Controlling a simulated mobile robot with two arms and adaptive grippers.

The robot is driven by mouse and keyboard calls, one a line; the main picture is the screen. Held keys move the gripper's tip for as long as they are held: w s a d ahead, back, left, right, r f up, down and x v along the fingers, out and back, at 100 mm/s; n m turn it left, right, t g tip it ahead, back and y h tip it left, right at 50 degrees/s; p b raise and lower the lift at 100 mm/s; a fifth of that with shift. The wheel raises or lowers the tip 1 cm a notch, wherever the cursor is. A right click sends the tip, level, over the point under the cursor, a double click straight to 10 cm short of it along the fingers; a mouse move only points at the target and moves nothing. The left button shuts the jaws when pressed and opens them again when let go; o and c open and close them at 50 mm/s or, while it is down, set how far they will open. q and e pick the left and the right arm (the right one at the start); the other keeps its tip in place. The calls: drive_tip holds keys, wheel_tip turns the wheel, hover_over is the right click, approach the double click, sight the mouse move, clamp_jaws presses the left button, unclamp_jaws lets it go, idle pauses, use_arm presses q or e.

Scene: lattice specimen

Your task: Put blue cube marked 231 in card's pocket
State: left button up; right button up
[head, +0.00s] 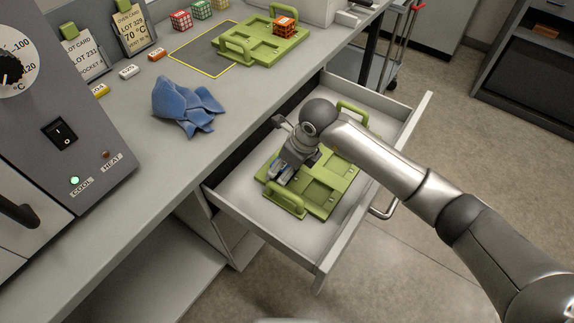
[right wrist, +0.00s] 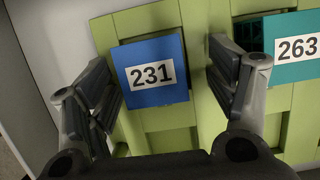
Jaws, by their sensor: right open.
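The blue cube marked 231 (right wrist: 152,70) sits in a pocket of a green tray (right wrist: 168,140) in the right wrist view. My right gripper (right wrist: 162,75) is open, with one finger on each side of this cube; I cannot tell whether they touch it. In the head view the right gripper (head: 284,170) is low over the green tray (head: 325,190) in the open drawer, and the cube is hidden there. A lot card reading 231 and "pocket" (head: 90,58) stands on the bench; its last characters are unclear. My left gripper is not in view.
A teal cube marked 263 (right wrist: 295,48) sits right of the blue one. The drawer wall (head: 262,238) surrounds the tray. On the bench are a blue cloth (head: 187,105), an oven card (head: 131,28) and another green tray (head: 262,48) holding an orange cube (head: 285,26).

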drive_tip(key=shift+o, duration=0.7)
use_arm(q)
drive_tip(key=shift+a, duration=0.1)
use_arm(e)
drive_tip(key=shift+a, duration=0.1)
drive_tip(key=shift+r, duration=0.2)
drive_tip(key=shift+r+p, duration=0.2)
drive_tip(key=shift+p, duration=0.1)
drive_tip(key=shift+p+v, duration=0.7)
drive_tip(key=shift+v, duration=0.25)
drive_tip(key=shift+p+v, duration=0.95)
drive_tip(key=shift+v, duration=0.35)
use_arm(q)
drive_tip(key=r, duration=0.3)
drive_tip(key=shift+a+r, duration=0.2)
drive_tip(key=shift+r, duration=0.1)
